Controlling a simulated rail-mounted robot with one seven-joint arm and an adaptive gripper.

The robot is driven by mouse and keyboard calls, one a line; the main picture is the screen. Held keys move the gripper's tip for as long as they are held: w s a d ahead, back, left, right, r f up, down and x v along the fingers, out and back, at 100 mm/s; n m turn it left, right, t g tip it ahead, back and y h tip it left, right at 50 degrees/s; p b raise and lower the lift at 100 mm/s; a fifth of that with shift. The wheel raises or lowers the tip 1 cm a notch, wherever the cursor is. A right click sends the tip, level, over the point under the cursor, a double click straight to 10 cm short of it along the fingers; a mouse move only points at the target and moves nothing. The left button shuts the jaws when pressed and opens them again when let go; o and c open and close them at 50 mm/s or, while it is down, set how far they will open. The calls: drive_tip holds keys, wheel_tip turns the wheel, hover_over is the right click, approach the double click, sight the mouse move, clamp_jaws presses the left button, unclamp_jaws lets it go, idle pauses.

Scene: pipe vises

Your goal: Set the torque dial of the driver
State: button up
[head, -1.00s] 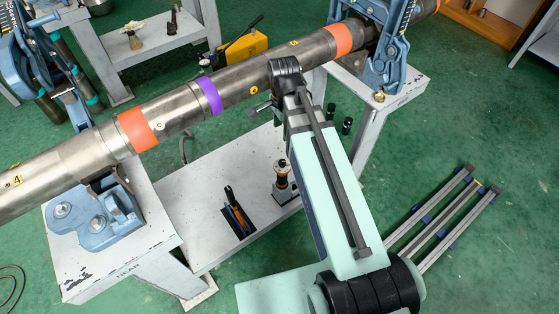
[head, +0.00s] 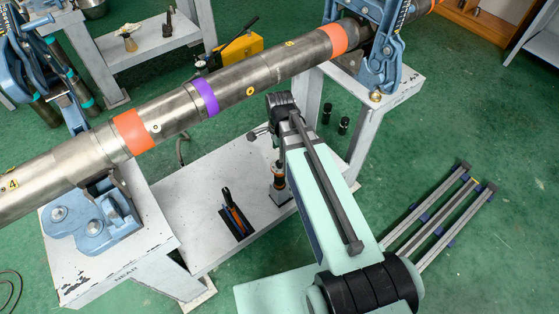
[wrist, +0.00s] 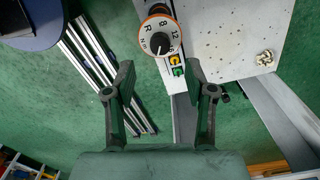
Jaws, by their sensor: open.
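The driver (head: 278,181) stands on the low grey shelf under the pipe in the head view, with its upper part largely hidden by my arm. In the wrist view its round torque dial (wrist: 160,37) faces me, pale with an orange ring, marks such as R, 8 and 12, and a dark knob at the centre. My gripper (wrist: 159,75) is open and empty. In the wrist view its two dark fingers are spread left and right, with the dial between and above the tips in the picture. I see no contact. The head view mostly hides the gripper behind my arm.
A long steel pipe (head: 270,70) with orange and purple bands crosses above the shelf (head: 185,235), held by blue vises (head: 95,222) on grey stands. A black holder (head: 236,224) with tools is left of the driver. Slatted rails (head: 440,220) lie on the green floor.

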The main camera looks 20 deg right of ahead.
sight(280, 165)
drive_tip(key=shift+f, duration=3.3)
clamp_jaws()
